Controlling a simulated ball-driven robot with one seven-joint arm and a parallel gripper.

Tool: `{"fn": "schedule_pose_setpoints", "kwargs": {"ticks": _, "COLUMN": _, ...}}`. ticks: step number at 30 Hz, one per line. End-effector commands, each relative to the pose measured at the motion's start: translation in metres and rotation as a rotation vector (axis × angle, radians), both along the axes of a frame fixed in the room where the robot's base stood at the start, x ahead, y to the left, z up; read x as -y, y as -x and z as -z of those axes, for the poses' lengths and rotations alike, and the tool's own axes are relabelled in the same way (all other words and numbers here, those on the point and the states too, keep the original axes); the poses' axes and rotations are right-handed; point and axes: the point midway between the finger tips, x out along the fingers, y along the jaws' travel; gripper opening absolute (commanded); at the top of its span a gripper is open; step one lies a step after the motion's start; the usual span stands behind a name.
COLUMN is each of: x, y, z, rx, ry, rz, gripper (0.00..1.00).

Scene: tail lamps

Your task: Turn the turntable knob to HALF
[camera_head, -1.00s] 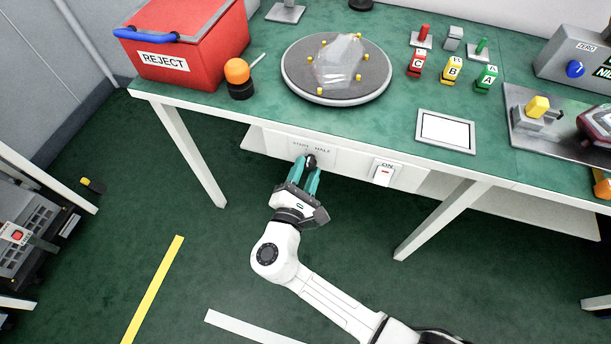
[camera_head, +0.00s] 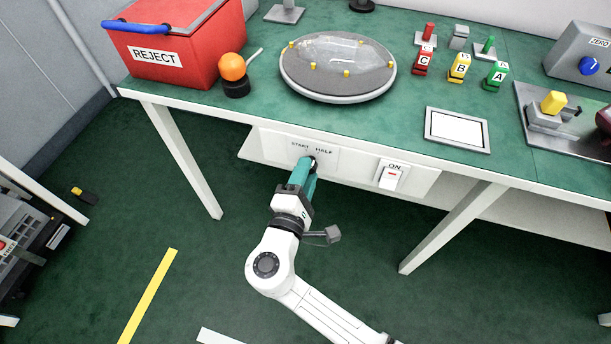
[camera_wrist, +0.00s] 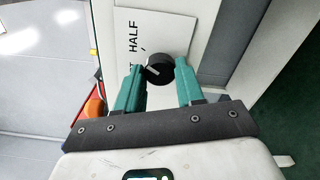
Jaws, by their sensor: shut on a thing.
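The black turntable knob (camera_head: 313,161) sits on a white panel under the table's front edge, below the words START and HALF. My gripper (camera_head: 309,166) is shut on it from the front, its teal fingers tilted. In the wrist view the knob (camera_wrist: 160,68) shows between the two fingertips (camera_wrist: 159,76), with a pale pointer line on its face and HALF printed near it; START is mostly hidden by a finger. I cannot tell exactly which mark the pointer meets. The turntable (camera_head: 310,93) carries a clear lamp cover (camera_head: 342,50) lying lengthwise across it, among yellow pegs.
A white ON switch (camera_head: 391,176) is on the panel to the right of the knob. On the table stand a red REJECT bin (camera_head: 190,75), an orange ball-topped lamp (camera_head: 233,68), lettered blocks (camera_head: 458,70) and a framed white pad (camera_head: 456,129). The floor below is open.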

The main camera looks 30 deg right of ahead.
Motion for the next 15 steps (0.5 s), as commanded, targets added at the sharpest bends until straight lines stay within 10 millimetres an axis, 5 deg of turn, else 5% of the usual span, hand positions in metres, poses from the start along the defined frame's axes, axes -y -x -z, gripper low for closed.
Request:
{"fn": "schedule_pose_setpoints", "kwargs": {"ticks": 11, "x": 0.0001, "y": 0.0007, "z": 0.0015, "rx": 0.001, "ry": -0.005, "rz": 0.001, "gripper": 0.07}}
{"fn": "schedule_pose_setpoints", "kwargs": {"ticks": 12, "x": 0.0002, "y": 0.0008, "z": 0.0015, "rx": 0.001, "ry": -0.005, "rz": 0.001, "gripper": 0.39}}
{"fn": "schedule_pose_setpoints", "kwargs": {"ticks": 15, "x": 0.0001, "y": 0.0007, "z": 0.0013, "rx": 0.001, "ry": -0.004, "rz": 0.001, "gripper": 0.49}}
